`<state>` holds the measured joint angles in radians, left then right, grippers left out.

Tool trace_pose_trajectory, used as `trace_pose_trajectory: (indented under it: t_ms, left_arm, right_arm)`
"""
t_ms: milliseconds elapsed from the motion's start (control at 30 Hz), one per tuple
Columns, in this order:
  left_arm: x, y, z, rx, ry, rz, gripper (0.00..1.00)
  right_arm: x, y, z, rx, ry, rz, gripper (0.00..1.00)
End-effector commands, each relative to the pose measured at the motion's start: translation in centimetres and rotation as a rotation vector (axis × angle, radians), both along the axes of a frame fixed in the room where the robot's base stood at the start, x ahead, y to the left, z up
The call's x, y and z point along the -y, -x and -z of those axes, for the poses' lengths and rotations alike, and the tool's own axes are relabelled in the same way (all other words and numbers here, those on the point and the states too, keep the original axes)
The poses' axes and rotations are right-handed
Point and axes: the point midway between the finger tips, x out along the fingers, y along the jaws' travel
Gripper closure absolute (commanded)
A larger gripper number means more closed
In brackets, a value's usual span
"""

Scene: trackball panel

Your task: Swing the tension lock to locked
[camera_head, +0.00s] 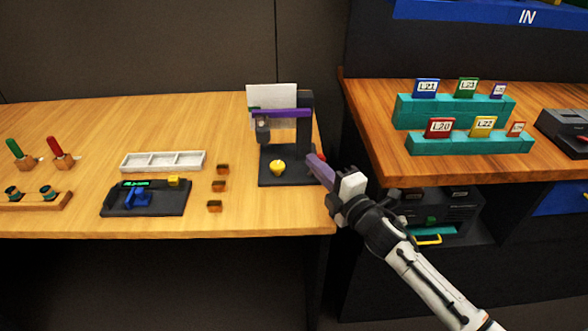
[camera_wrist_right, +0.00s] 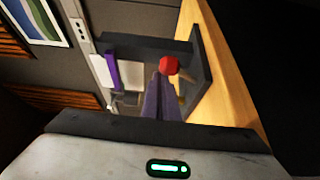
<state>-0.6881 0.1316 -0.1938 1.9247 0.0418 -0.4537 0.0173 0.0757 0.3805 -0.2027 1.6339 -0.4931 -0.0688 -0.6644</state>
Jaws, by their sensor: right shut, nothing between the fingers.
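A dark stand (camera_head: 307,136) with an upright post and a purple crossbar (camera_head: 280,113) is near the table's right edge. A yellow knob (camera_head: 278,167) sits on its base. My right gripper (camera_head: 314,165) is beside the stand's right side, its purple fingers shut and empty. In the right wrist view, a red round knob (camera_wrist_right: 169,65) on the dark stand (camera_wrist_right: 152,47) is just beyond the shut fingertips (camera_wrist_right: 162,78). I cannot tell if they touch. No part is labelled as the tension lock, so its position cannot be read. My left gripper is out of view.
A black panel (camera_head: 118,205) with a green display and blue piece lies left. A white tray (camera_head: 190,168) and several small brown blocks (camera_head: 219,186) are nearby. A second table (camera_head: 375,110) with labelled cards on teal racks (camera_head: 455,112) is right.

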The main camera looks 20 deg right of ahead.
Motion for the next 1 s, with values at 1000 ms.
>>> trace_pose_trajectory:
  t_ms: [1000]
  left_arm:
    - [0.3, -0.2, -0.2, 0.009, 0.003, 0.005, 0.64]
  right_arm:
    - [1.3, 5.6, 0.4, -0.006, 0.005, 0.005, 1.00]
